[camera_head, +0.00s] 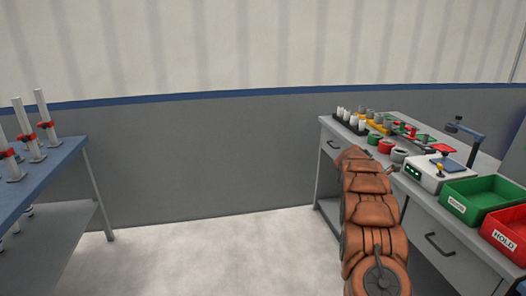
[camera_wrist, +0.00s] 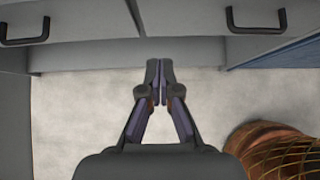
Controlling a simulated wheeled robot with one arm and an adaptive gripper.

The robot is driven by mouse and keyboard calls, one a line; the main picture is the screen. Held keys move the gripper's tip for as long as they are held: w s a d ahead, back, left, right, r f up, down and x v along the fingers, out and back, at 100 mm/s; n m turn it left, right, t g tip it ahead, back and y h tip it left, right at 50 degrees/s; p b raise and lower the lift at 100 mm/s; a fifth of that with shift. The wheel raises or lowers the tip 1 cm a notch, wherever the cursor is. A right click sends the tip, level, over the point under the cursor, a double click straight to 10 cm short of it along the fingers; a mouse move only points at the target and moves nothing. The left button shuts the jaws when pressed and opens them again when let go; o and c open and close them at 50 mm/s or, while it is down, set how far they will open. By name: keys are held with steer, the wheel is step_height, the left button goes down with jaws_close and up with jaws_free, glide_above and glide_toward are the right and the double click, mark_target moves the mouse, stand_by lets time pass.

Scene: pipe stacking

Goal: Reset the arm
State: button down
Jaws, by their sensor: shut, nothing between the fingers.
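My gripper (camera_wrist: 161,72) shows in the wrist view with its two fingers together and nothing between them. It points at the front of a grey drawer cabinet (camera_wrist: 185,50) and hangs over pale floor. I cannot judge the exact gap between fingertips and cabinet. In the head view, the gripper itself cannot be made out.
A grey workbench (camera_head: 440,228) stands at the right in the head view, with a green bin (camera_head: 480,199), a red bin (camera_head: 508,232) and a white device (camera_head: 430,177) on it. A blue-topped table (camera_head: 50,165) with upright posts stands left. The floor (camera_head: 200,255) between is clear.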

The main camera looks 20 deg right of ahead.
steer(key=s+a+r+m+y, duration=0.1)
steer(key=s+a+r+m, duration=0.2)
steer(key=a, duration=0.8)
steer(key=s+a+r+m+y, duration=0.2)
steer(key=a+r, duration=0.1)
steer(key=a, duration=0.8)
steer(key=s+a+r+m+y, duration=0.1)
steer(key=s+a+r+m, duration=0.25)
steer(key=a, duration=0.65)
steer(key=s+a+f+m+y, duration=0.1)
steer(key=s+a+m+y, duration=0.5)
steer(key=s+a, duration=2.15)
step_height(320, 180, up, 12)
steer(key=m+h+p, duration=0.1)
steer(key=p, duration=1.1)
steer(key=shift+r, duration=0.2)
steer(key=shift+m, duration=0.25)
